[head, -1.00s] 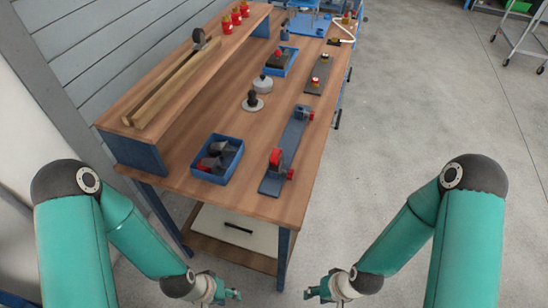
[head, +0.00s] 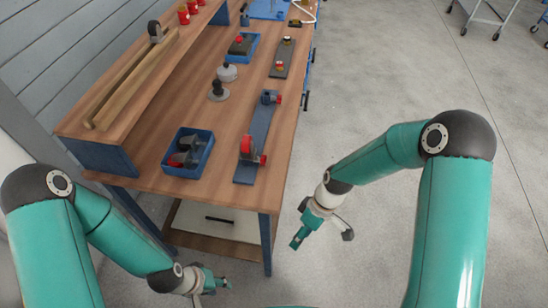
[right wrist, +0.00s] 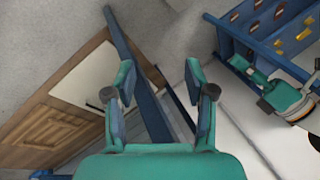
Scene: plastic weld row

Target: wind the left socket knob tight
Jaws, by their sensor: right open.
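A long grey clamp bar (head: 257,130) lies along the right side of the bench, with a red wheel (head: 247,147) and a red side knob (head: 263,160) at its near end. Another red knob (head: 278,99) is at its far end. Behind it, a dark plate (head: 283,57) carries small red and pale caps. I cannot tell which of these is the left socket knob. My right gripper (head: 322,238) is open and empty, off the bench's near right corner; its fingers also show in the right wrist view (right wrist: 161,88). My left gripper (head: 224,283) is low before the bench, its jaws too small to judge.
The wooden bench (head: 150,180) holds a near blue bin (head: 188,152) with dark parts, a far blue bin (head: 241,47), and two round knobbed pieces (head: 218,91). A raised shelf (head: 105,125) runs along the wall.

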